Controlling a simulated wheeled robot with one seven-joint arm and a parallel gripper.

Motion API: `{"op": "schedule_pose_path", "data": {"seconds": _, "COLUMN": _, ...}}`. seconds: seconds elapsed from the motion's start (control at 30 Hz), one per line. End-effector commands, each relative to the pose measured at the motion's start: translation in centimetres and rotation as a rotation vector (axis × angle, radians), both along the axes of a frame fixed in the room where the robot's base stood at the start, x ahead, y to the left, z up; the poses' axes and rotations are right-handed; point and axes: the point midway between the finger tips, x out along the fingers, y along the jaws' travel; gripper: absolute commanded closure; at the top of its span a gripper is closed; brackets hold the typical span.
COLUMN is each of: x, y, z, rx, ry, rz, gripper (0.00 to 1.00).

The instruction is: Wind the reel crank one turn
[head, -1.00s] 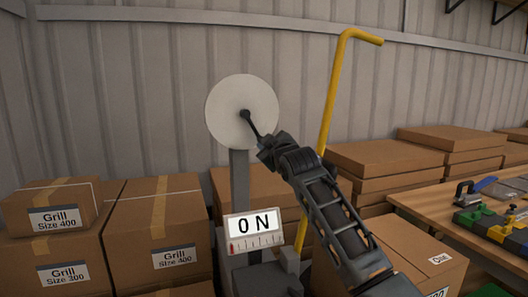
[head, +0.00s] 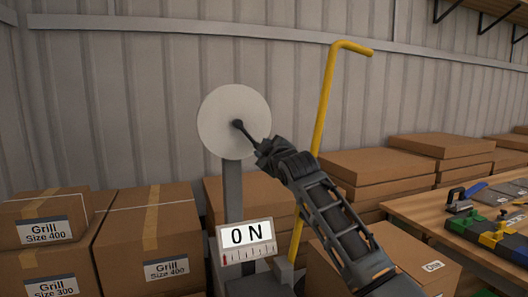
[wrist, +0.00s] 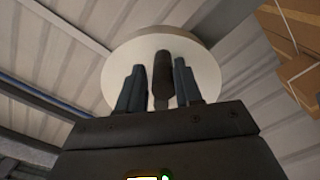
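The reel is a pale round disc (head: 218,121) on a grey post (head: 232,195), in front of the corrugated wall. A dark crank (head: 249,133) runs from its centre down to the right, to my gripper (head: 262,151). In the wrist view, the dark crank handle (wrist: 162,78) stands between the two fingers of my gripper (wrist: 159,90), with the pale disc (wrist: 120,62) behind. A narrow gap shows between the left finger and the handle, and the right finger is close beside it. The fingers look open around the handle; any contact on the right is unclear.
A display reading "0 N" (head: 246,236) stands below the reel. A yellow bent pole (head: 325,107) rises just right of the post, behind my arm. Cardboard boxes (head: 149,224) are stacked left and right. A wooden workbench (head: 420,209) with tools is at right.

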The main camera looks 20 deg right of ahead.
Motion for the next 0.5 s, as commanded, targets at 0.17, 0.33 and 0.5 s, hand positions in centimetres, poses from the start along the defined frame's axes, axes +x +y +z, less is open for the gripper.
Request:
{"op": "schedule_pose_path", "data": {"seconds": 0.17, "x": 0.00, "y": 0.07, "z": -0.11, "rx": 0.000, "ry": 0.002, "rz": 0.001, "gripper": 0.49}}
{"op": "schedule_pose_path", "data": {"seconds": 0.33, "x": 0.01, "y": 0.11, "z": -0.17, "rx": 0.000, "ry": 0.003, "rz": 0.001, "gripper": 0.49}}
{"op": "schedule_pose_path", "data": {"seconds": 0.5, "x": 0.01, "y": 0.14, "z": -0.21, "rx": 0.000, "ry": 0.003, "rz": 0.001, "gripper": 0.49}}
